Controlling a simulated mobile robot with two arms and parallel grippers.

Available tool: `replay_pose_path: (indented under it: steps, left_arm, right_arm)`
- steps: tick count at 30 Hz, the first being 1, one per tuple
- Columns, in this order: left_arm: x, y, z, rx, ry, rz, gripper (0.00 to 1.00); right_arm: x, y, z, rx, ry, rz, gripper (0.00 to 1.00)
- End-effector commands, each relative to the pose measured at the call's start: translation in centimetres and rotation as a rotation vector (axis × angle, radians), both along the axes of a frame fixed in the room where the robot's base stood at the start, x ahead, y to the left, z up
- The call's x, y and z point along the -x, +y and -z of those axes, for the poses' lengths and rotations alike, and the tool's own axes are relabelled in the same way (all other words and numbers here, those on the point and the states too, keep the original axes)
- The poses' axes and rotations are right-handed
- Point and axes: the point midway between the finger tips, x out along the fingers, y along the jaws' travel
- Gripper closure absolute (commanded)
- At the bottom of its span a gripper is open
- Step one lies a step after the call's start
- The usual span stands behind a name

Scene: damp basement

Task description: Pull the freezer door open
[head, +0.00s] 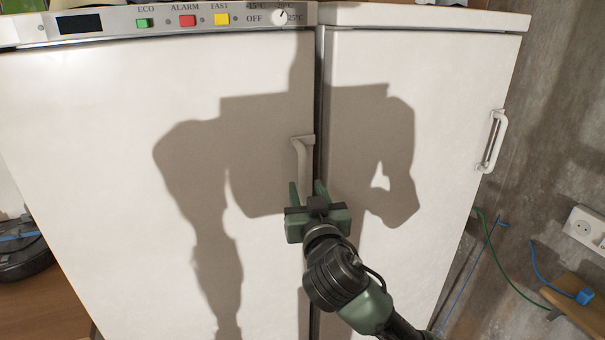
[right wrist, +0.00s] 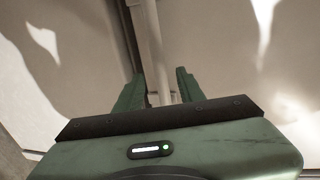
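The freezer door (head: 150,170) is the large white door at left under a control strip, and it looks shut. Its pale vertical handle (head: 301,160) is near the door's right edge. In the right wrist view, the handle bar (right wrist: 152,45) runs down into the gap between the open fingers (right wrist: 160,85). I cannot tell whether either finger touches it. My left gripper is not in view.
A second white door (head: 440,130) with its own handle (head: 493,142) stands directly to the right. The control strip (head: 215,20) has green, red and yellow buttons and a dial. A wall socket (head: 585,228) and cables are at right. A dark round object (head: 25,250) is at left.

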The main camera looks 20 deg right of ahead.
Motion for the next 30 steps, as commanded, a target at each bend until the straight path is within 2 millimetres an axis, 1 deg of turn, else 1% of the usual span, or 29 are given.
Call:
replay_pose_path:
  steps: [1,3,6,9,13,19,20,21,24,30]
  left_arm:
    - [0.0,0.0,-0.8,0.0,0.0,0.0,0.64]
    - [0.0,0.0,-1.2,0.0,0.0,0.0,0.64]
    - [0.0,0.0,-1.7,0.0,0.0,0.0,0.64]
    - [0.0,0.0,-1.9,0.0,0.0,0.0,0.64]
    - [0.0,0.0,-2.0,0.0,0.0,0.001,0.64]
    - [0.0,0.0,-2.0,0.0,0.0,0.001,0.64]
    - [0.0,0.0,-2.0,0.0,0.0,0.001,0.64]
    - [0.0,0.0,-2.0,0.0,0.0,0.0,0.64]
    - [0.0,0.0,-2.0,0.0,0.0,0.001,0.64]
    - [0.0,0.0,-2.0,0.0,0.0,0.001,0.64]
  right_arm:
    - [-0.9,-0.3,-0.4,0.004,0.001,0.001,0.61]
    - [-2.0,-0.6,-0.4,0.004,0.002,0.001,0.61]
    - [-3.3,-0.9,-0.2,0.002,0.003,0.0,0.61]
    - [-4.2,-1.2,-0.2,0.002,0.002,0.0,0.61]
    - [-4.7,-1.3,0.0,0.001,0.001,-0.001,0.61]
    - [-4.8,-1.3,0.1,0.001,0.001,-0.001,0.61]
    - [-4.8,-1.3,0.1,0.001,0.001,-0.001,0.64]
    - [-4.8,-1.3,0.1,0.001,0.001,-0.001,0.75]
    - [-4.7,-1.3,0.1,0.001,0.001,-0.001,1.0]
    - [-4.7,-1.3,0.1,0.001,0.001,-0.001,1.0]
